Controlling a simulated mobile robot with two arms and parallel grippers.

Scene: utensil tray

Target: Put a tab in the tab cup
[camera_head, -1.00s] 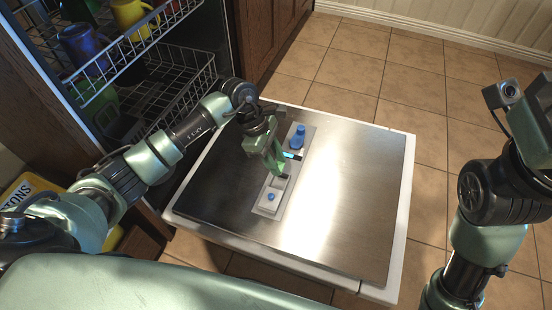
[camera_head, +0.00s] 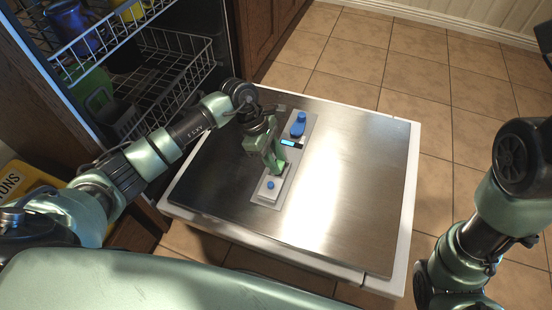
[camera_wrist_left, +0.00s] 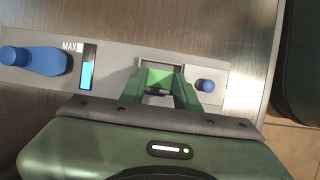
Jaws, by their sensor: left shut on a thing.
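My left gripper (camera_head: 277,166) points down over the tab cup, between the small display and the lid. It is shut on a small bright green block, which I take to be the tab (camera_wrist_left: 157,78); it shows between the fingertips in the left wrist view. The tab cup's lid (camera_head: 265,194) is a pale plate with a round blue button (camera_head: 270,185). The lid lies on the near side of the fingers, and the button also shows in the left wrist view (camera_wrist_left: 205,86). The fingers hide most of the cup opening. My right gripper is out of view.
The dispenser panel (camera_head: 304,148) lies on the open steel dishwasher door (camera_head: 345,200). A blue cap (camera_head: 298,125) and a lit display (camera_head: 291,143) sit on its far part. Wire racks (camera_head: 175,85) with dishes stand at the upper left. The door's right side is clear.

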